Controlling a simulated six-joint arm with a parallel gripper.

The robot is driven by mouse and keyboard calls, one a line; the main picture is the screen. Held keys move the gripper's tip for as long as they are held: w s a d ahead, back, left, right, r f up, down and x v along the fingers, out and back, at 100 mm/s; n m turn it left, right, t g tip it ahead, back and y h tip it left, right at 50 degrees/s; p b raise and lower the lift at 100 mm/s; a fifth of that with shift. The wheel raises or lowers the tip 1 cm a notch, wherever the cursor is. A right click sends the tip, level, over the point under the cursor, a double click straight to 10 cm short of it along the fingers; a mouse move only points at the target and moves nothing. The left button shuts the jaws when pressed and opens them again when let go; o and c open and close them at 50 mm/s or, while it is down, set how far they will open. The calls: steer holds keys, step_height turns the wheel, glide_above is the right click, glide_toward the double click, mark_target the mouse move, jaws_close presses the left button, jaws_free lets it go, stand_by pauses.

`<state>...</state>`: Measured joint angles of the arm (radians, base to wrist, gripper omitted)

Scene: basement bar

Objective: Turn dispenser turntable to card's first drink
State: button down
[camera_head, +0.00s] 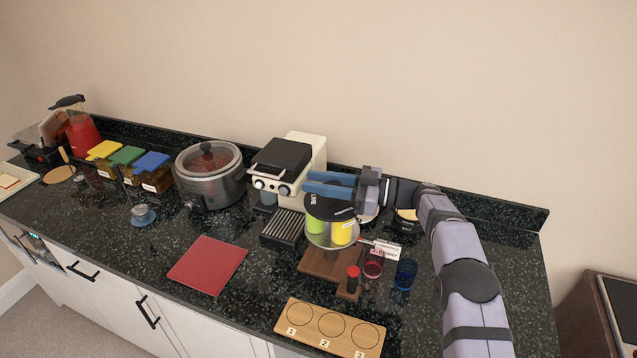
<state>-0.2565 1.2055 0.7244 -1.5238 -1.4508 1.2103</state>
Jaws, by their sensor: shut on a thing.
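The dispenser turntable (344,211) stands on a wooden base (323,265) right of the coffee machine. It has a dark round top with a "LIME" label, and green and yellow containers show below the top. My gripper (316,184) comes in from the right, its two blue fingers at the back of the turntable top. It is shut on the turntable, though the point of contact is hard to see. The drink card (385,249) stands just right of the turntable, with small lettering too small to read surely.
A red cup (373,268), a blue cup (404,275) and a red-topped post (353,275) stand close in front. A numbered wooden board (328,327) lies at the front edge. The coffee machine (312,158) is close on the left. Open counter surrounds the red mat (207,265).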

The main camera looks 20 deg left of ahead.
mark_target(348, 202)
steer(key=shift+r, duration=0.2)
steer(key=c, duration=1.4)
jaws_free()
steer(key=shift+f, duration=0.1)
steer(key=shift+d, duration=0.15)
steer(key=shift+w+d+f+b, duration=0.1)
steer(key=shift+d+b, duration=0.2)
steer(key=d+b, duration=0.1)
steer(key=d, duration=0.2)
steer(key=d+b, duration=0.1)
steer(key=d, duration=0.1)
steer(key=shift+w+d+b, duration=0.15)
steer(key=shift+w+b, duration=0.15)
steer(key=shift+w, duration=0.05)
steer(key=shift+d, duration=0.6)
steer(key=shift+a+r, duration=0.1)
steer(key=shift+r, duration=0.15)
